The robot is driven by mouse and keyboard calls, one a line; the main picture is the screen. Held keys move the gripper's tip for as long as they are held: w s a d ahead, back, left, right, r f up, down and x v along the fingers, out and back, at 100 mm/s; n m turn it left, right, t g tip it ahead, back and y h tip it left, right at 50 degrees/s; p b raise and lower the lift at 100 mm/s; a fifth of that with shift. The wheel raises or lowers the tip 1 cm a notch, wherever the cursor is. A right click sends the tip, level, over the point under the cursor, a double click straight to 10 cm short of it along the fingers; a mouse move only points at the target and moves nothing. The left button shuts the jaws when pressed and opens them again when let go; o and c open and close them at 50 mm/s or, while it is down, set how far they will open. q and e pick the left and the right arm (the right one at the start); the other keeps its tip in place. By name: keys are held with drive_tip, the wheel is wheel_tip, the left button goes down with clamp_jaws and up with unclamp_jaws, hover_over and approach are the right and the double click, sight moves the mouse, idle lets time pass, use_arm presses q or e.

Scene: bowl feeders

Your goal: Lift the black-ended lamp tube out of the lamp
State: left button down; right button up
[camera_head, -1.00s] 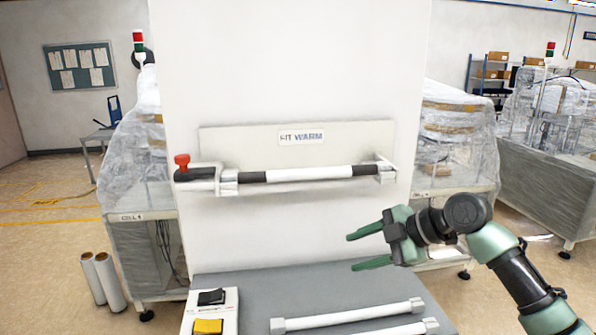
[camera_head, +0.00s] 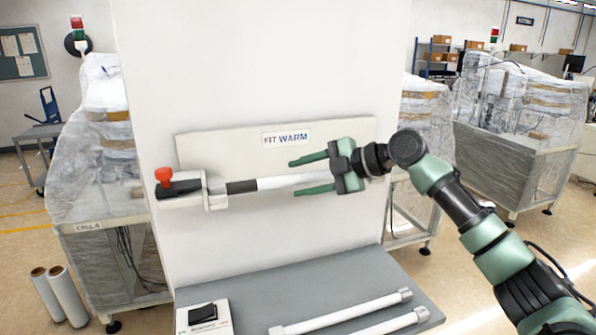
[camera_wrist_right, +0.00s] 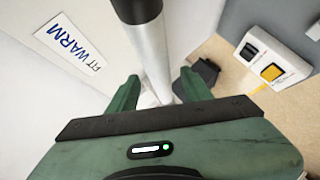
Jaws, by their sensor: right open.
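The black-ended lamp tube (camera_head: 265,184) lies across the front of the lamp (camera_head: 225,150), a pale wall fixture labelled FIT WARM. Its left black end sits by the left holder (camera_head: 216,190); its right end is hidden behind my gripper. My right gripper (camera_head: 294,178) is open at the right part of the tube, one finger above it and one below in the head view. In the right wrist view the tube (camera_wrist_right: 152,55) runs between the two open fingers (camera_wrist_right: 158,82), with a black end at the top. I cannot tell whether they touch. My left gripper is not in view.
A red-knobbed black lever (camera_head: 164,177) is at the lamp's left end. Two white tubes (camera_head: 345,313) with grey ends lie on the grey bench (camera_head: 280,285) below. A switch box (camera_head: 190,318) stands at the bench's front left; its black and yellow switches show in the wrist view.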

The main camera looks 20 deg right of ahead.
drive_tip(key=shift+d, duration=0.1)
drive_tip(key=shift+s+d, duration=0.1)
drive_tip(key=shift+c, duration=0.3)
drive_tip(key=shift+f, duration=0.1)
drive_tip(key=c, duration=1)
clamp_jaws()
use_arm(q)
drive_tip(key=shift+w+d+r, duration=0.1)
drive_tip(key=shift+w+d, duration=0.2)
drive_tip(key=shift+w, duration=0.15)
